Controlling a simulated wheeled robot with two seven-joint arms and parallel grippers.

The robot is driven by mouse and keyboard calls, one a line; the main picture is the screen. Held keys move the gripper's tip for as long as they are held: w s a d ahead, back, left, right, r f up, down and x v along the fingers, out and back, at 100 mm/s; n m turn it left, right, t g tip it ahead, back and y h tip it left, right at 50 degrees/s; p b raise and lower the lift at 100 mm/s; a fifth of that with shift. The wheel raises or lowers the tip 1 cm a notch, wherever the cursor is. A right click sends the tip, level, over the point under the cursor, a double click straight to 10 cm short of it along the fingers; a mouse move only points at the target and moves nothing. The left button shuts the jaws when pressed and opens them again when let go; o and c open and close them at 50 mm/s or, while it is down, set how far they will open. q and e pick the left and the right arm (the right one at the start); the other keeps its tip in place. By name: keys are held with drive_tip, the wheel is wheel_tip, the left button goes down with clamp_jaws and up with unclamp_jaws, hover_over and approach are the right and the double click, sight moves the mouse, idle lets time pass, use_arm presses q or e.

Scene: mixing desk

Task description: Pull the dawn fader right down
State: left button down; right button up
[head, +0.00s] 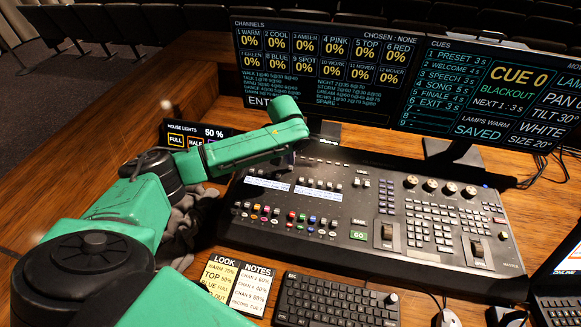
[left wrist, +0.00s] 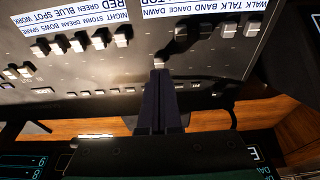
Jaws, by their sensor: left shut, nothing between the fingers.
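The fader desk (head: 380,215) lies in front of me. The white label strip with WALK, TALK, BAND, DANCE and DAWN (head: 267,184) is upside down in the left wrist view (left wrist: 205,8). The dawn fader's pale cap (left wrist: 158,62) stands farther from the strip than its neighbours' caps. My left gripper (left wrist: 160,74) is shut and empty, its fingertips right at the far side of that cap; I cannot tell whether they touch. In the head view my left gripper (head: 290,160) points down at the desk and hides the cap. My right gripper is not in view.
Other fader caps (left wrist: 228,28) stand close beside the dawn fader, and a second labelled bank (head: 318,193) lies to its right in the head view. Two screens (head: 320,70) stand behind the desk. A keyboard (head: 335,300) and note cards (head: 237,282) lie in front.

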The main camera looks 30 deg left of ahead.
use_arm(q)
drive_tip(key=shift+f, duration=0.1)
idle(0.5)
drive_tip(key=shift+f, duration=0.4)
drive_tip(key=shift+f, duration=0.3)
idle(0.4)
drive_tip(key=shift+s+d+p, duration=0.15)
drive_tip(key=shift+s+p, duration=0.45)
drive_tip(key=shift+p, duration=0.1)
drive_tip(key=shift+s+d+p, duration=0.15)
drive_tip(key=shift+s+p, duration=0.4)
drive_tip(key=shift+p, duration=0.15)
drive_tip(key=shift+s, duration=0.1)
